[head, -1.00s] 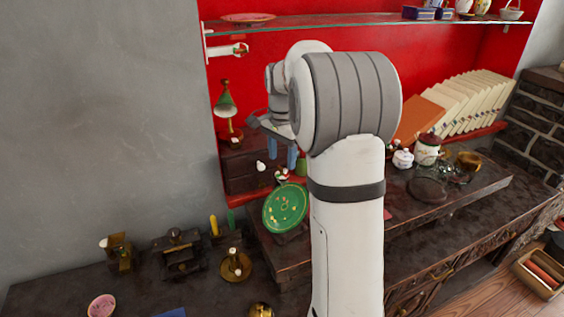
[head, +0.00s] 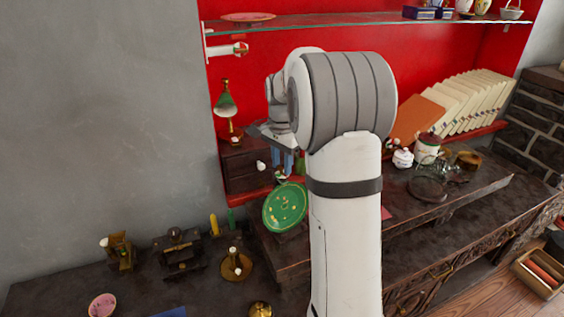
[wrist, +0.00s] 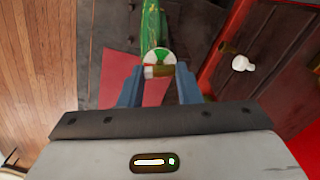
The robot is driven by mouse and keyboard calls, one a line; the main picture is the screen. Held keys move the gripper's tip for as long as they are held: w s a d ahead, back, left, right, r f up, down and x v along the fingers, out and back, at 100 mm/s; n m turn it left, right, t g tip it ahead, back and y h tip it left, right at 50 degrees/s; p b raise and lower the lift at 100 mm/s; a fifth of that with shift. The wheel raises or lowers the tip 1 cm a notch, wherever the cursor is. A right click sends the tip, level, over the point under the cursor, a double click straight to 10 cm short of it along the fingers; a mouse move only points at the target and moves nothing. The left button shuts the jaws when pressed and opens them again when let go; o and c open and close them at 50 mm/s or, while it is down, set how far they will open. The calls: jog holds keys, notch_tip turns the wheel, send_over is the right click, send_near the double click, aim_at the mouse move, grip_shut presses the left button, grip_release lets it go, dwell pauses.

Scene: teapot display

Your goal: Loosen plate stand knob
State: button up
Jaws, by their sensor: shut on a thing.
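The green decorated plate (head: 285,208) leans upright on its stand on the raised wooden shelf. In the wrist view the plate (wrist: 153,25) is seen nearly edge-on. The stand's round knob (wrist: 159,57), white with green and red patches, sits at the plate's top edge, with a brass part beside it. My gripper (wrist: 160,72) has its two blue fingers on either side of the knob and is shut on it. In the head view my gripper (head: 284,168) is just above the plate, and the knob is small and partly hidden by the fingers.
A small dark drawer cabinet with a white knob (head: 261,166) stands close behind the plate. A glass shelf (head: 360,28) runs above. A lidded jar (head: 427,149) and a white pot (head: 403,158) stand to the right.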

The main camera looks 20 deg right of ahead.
aim_at(282, 167)
jog(key=shift+c, duration=0.6)
jog(key=n, duration=0.5)
jog(key=shift+n, duration=0.3)
jog(key=o, duration=1)
notch_tip(282, 167, up, 7)
jog(key=shift+r, duration=0.45)
